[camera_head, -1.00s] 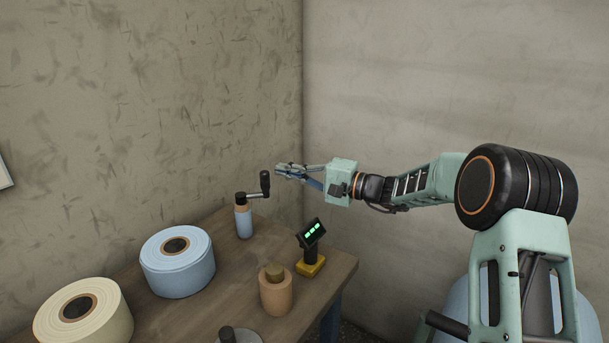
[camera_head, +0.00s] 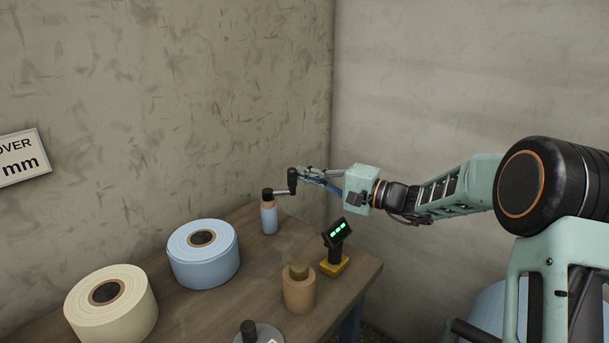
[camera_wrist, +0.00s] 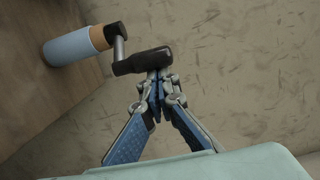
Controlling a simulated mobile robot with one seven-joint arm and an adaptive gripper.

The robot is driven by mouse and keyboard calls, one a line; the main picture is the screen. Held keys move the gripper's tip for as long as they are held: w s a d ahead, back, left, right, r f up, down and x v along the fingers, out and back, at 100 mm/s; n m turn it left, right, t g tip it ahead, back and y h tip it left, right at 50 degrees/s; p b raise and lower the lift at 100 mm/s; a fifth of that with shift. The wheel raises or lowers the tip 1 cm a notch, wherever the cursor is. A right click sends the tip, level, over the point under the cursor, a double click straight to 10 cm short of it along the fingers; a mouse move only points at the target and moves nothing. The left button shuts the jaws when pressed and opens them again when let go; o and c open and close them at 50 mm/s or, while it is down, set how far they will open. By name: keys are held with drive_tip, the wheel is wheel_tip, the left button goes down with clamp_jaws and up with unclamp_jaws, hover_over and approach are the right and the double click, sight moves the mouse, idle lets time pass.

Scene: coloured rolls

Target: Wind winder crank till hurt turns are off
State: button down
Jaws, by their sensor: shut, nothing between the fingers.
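The winder (camera_head: 269,218) stands near the back of the wooden table, a pale blue upright roll with a tan band and black cap. Its crank has a short metal arm and a black handle (camera_head: 292,181) on the right side. The handle also shows in the wrist view (camera_wrist: 142,62). My gripper (camera_head: 303,174) is shut with nothing between its fingers. Its fingertips (camera_wrist: 156,76) are right at the handle; I cannot tell whether they touch it. A small display (camera_head: 337,231) with green figures, too small to read, stands on a yellow base.
A large blue roll (camera_head: 204,268) and a cream roll (camera_head: 140,312) lie on the table (camera_head: 245,305) at left. A tan roll (camera_head: 299,293) stands in front, near a grey disc with a black knob (camera_head: 249,331). Walls close off the back. A partly cut-off sign (camera_head: 20,158) hangs left.

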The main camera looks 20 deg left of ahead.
drive_tip(key=shift+s+d+b, duration=0.2)
drive_tip(key=shift+s+b, duration=0.35)
drive_tip(key=shift+b, duration=0.25)
drive_tip(key=shift+s+d+b, duration=0.2)
drive_tip(key=shift+s+b, duration=0.35)
drive_tip(key=shift+b, duration=0.2)
